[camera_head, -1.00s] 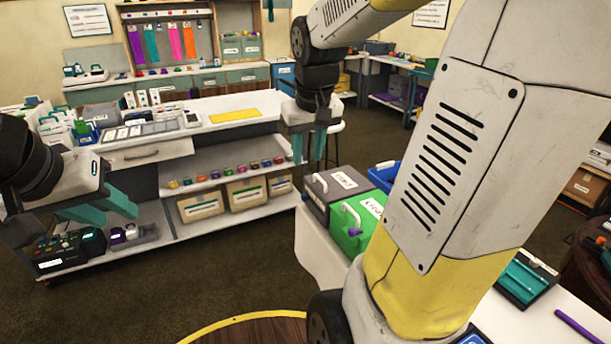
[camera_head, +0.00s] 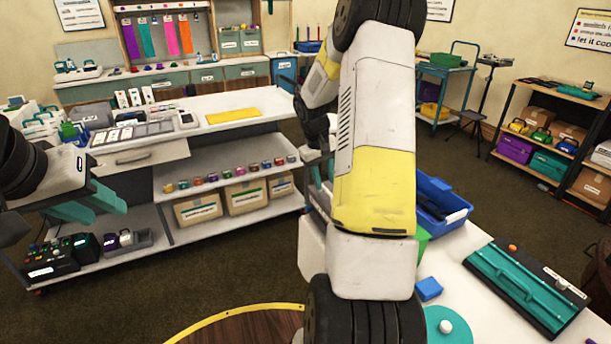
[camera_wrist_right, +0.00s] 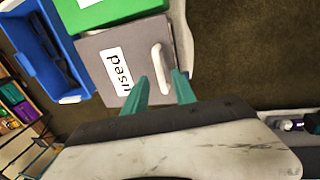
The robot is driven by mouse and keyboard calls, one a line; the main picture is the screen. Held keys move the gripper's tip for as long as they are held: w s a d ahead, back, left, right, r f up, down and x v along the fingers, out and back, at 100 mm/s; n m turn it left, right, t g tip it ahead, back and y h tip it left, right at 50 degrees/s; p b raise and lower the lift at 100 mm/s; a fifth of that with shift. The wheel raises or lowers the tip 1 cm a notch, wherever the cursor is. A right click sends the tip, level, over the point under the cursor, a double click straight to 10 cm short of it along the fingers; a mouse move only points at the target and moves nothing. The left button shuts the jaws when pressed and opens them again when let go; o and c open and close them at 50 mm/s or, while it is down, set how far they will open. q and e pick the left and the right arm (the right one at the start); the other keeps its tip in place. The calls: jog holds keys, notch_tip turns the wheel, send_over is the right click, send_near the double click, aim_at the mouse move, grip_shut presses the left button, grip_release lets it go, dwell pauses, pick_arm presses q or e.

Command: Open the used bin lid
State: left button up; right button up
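The used bin is grey, with a white label reading "used" (camera_wrist_right: 117,70) and a white handle (camera_wrist_right: 160,66) on its lid (camera_wrist_right: 95,50). The lid looks shut in the right wrist view. My right gripper (camera_wrist_right: 161,86) is open over the handle side, its two teal fingers apart and pointing at the lid. I cannot tell whether they touch the handle. In the head view my right arm hides most of the bin. My left gripper (camera_head: 92,205) is open and empty at the left, far from the bin.
A green bin (camera_wrist_right: 110,10) stands beside the used bin, and a blue crate (camera_wrist_right: 45,62) is close by. A teal tray (camera_head: 520,283) and a small blue block (camera_head: 429,289) lie on the white table (camera_head: 470,262). A shelved white counter (camera_head: 270,105) stands behind.

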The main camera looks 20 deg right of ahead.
jog(key=shift+d+f, duration=0.25)
jog(key=shift+f, duration=0.95)
grip_shut()
dwell(0.6)
